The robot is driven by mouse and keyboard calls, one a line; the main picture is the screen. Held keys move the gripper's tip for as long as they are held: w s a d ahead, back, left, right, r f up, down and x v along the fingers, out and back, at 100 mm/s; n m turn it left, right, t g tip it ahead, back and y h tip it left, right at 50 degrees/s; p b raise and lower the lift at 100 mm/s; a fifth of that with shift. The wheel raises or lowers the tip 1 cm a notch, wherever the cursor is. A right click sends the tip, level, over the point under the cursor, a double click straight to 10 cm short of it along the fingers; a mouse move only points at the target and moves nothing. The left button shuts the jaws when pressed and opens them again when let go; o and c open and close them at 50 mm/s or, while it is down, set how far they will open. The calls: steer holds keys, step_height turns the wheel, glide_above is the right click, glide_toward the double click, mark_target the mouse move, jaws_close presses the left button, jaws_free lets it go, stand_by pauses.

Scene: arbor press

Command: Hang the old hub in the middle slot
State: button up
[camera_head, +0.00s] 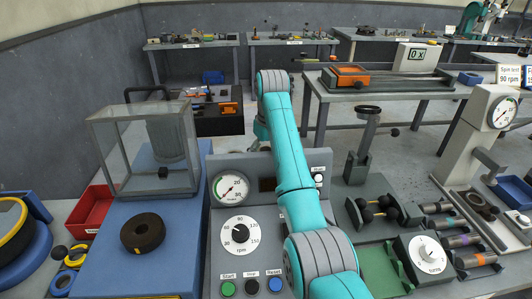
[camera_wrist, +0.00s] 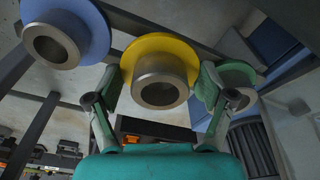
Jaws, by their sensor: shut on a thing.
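In the wrist view a hub with a yellow flange and a grey metal sleeve (camera_wrist: 160,80) sits between the fingers of my gripper (camera_wrist: 163,90). The fingers close on it from both sides, and its open bore faces the camera. A blue-flanged hub (camera_wrist: 64,36) is to its left and a green-flanged hub (camera_wrist: 240,80) is to its right, partly behind the right finger. The yellow hub is between these two, in the middle. The slots are not clearly visible, so I cannot tell how the yellow hub is supported. In the head view my arm hides the gripper and hubs.
A control panel with a gauge (camera_head: 231,187) is in the centre.

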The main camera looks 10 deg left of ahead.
steer(key=shift+f, duration=0.15)
steer(key=o, duration=1.5)
steer(key=shift+c, duration=0.2)
